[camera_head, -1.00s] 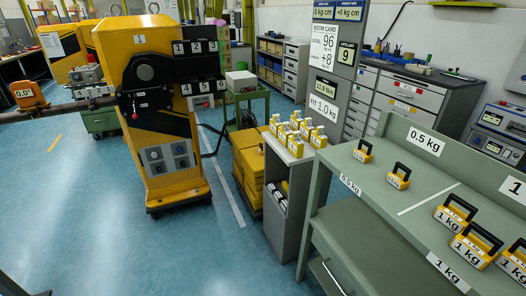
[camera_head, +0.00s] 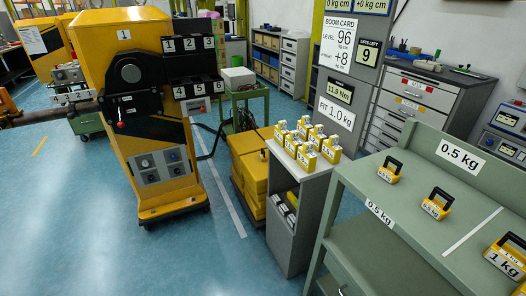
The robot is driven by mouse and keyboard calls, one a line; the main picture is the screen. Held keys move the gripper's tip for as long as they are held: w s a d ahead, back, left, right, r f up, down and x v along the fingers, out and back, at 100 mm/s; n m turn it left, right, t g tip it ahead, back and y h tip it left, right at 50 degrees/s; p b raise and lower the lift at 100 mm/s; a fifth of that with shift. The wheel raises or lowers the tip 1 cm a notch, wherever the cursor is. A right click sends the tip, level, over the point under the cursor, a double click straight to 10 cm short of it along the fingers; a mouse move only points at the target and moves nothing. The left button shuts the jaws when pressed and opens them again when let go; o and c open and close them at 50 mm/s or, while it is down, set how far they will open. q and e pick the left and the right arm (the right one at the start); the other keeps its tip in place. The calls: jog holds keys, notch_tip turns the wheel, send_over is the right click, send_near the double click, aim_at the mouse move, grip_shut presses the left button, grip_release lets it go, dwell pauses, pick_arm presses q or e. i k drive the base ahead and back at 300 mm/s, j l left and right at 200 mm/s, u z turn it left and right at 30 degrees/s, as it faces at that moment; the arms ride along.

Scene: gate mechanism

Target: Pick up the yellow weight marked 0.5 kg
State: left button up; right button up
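Two small yellow weights with black handles stand on the green shelf table (camera_head: 376,193) at the right, behind its 0.5 kg label. One 0.5 kg weight (camera_head: 390,174) is near the table's left end. The other 0.5 kg weight (camera_head: 436,207) stands nearer and to the right, left of a white dividing line. A larger 1 kg weight (camera_head: 507,254) stands beyond that line at the right edge. Neither of my grippers shows in the head view.
A grey stand (camera_head: 299,199) with several yellow-and-white weights is left of the table. A yellow machine (camera_head: 143,110) with numbered slots stands further left. Yellow boxes (camera_head: 250,173) are between them. A grey board (camera_head: 345,70) reads FIT 1.0 kg. Blue floor at the front left is clear.

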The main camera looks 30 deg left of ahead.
aim_at(262, 156)
jog(key=i+j, duration=0.2)
jog(key=j, duration=0.25)
jog(key=i+j+z, duration=0.1)
jog(key=i+j, duration=0.15)
jog(key=j, duration=0.2)
jog(key=i+j, duration=0.2)
jog(key=j, duration=0.25)
jog(key=i+j+z, duration=0.1)
jog(key=j, duration=0.4)
jog(key=i+j, duration=0.3)
jog(key=j, duration=0.2)
jog(key=i+j+z, duration=0.1)
jog(key=j, duration=0.35)
jog(key=i+j, duration=0.25)
jog(key=j, duration=0.25)
jog(key=i+j+z, duration=0.1)
jog(key=j, duration=0.4)
jog(key=i, duration=0.1)
